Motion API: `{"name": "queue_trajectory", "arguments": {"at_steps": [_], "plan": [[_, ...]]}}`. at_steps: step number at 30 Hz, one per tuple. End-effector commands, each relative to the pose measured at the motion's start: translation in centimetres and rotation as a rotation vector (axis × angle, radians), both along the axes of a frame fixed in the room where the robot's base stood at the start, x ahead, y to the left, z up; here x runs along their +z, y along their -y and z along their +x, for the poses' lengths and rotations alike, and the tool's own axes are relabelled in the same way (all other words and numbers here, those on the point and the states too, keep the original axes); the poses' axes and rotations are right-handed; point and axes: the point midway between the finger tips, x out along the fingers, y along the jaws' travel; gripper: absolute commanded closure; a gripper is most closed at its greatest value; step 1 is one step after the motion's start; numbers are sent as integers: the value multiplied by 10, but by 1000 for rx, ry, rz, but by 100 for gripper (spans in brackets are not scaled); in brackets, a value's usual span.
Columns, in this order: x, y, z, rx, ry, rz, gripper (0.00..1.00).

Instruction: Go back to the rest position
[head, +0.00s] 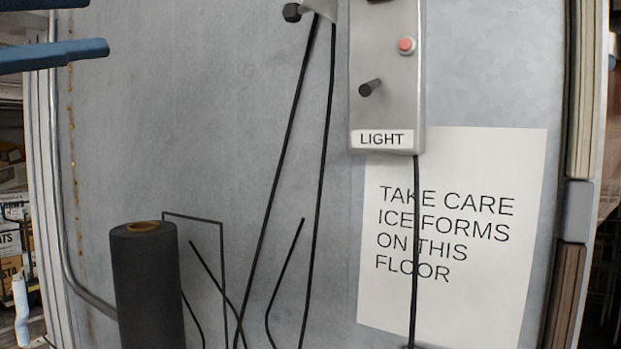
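Two blue bars reach in from the left edge at the top left of the head view, in front of the metal panel. I take them for the fingers of my gripper (95,26). There is a clear gap between them and nothing shows in it. The upper finger is partly cut off by the top edge, and the rest of my gripper and arm is out of view.
A grey metal panel (220,110) fills the view. A grey light switch box (385,110) with a red button hangs on it, above a white ice warning sign (455,290). A dark roll (148,285) stands lower left, beside hanging black cables (283,130). Stocked shelves show far left.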

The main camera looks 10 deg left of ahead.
Motion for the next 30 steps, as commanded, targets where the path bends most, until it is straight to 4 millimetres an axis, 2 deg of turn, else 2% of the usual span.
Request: {"name": "queue_trajectory", "arguments": {"at_steps": [1, 7, 11, 15, 18, 21, 24, 26, 30], "plan": [[-13, 3, 11, 12, -22, -26, 40], [-54, 8, 50, 92, -108, -152, 40], [-92, 20, 81, 158, -165, -262, 40], [-141, 46, 114, 241, -202, -408, 40], [-171, 73, 129, 283, -197, -510, 40], [-197, 104, 134, 302, -168, -606, 40], [-218, 140, 129, 294, -119, -696, 40], [-230, 164, 121, 275, -85, -750, 40], [-250, 219, 88, 188, 11, -870, 40]]}}
